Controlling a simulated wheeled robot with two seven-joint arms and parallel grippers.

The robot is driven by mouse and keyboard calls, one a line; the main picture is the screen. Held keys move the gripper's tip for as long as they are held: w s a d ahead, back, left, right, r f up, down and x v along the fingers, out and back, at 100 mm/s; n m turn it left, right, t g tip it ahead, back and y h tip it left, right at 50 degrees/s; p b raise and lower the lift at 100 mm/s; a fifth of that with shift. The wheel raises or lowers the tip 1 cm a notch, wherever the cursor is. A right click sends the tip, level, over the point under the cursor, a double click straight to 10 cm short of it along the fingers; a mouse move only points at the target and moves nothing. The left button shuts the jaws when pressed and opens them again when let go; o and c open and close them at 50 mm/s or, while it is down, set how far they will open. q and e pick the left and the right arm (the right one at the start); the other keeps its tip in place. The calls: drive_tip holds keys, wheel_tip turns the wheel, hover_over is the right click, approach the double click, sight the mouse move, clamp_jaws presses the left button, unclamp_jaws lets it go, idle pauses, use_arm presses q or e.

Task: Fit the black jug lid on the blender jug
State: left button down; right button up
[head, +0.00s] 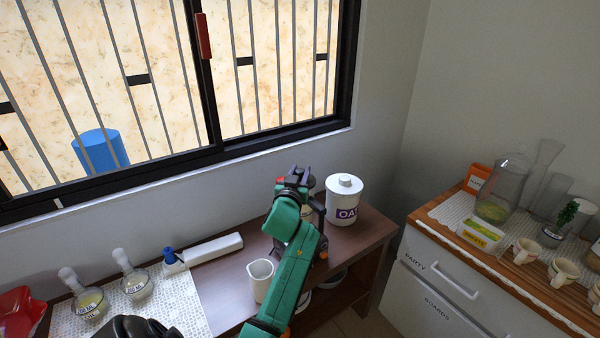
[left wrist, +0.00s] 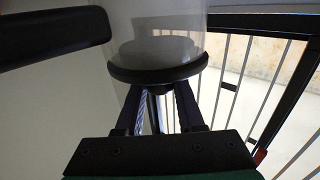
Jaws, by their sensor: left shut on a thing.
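My left gripper (head: 300,176) is over the brown counter, shut on the black jug lid (left wrist: 158,76). In the left wrist view its two fingers (left wrist: 158,108) hold the lid from its top side. The clear blender jug (left wrist: 160,18) lines up with the lid at its rim. I cannot tell whether the lid is seated or just at the rim. The jug's black handle (left wrist: 50,36) shows beside it. In the head view my green arm and gripper hide most of the jug and the lid.
A white OATS canister (head: 344,201) stands close to the right of the gripper. A cream pitcher (head: 261,279) stands left of my forearm. A long white box (head: 212,248) and oil bottles (head: 134,284) are further left. The window (head: 240,148) is behind.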

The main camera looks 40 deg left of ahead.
use_arm(q)
drive_tip(key=shift+f, duration=0.2)
drive_tip(key=shift+c, duration=2.2)
unclamp_jaws()
drive_tip(key=shift+r, duration=0.1)
wheel_tip(320, 180, up, 3)
drive_tip(key=p, duration=0.2)
drive_tip(key=shift+p, duration=0.4)
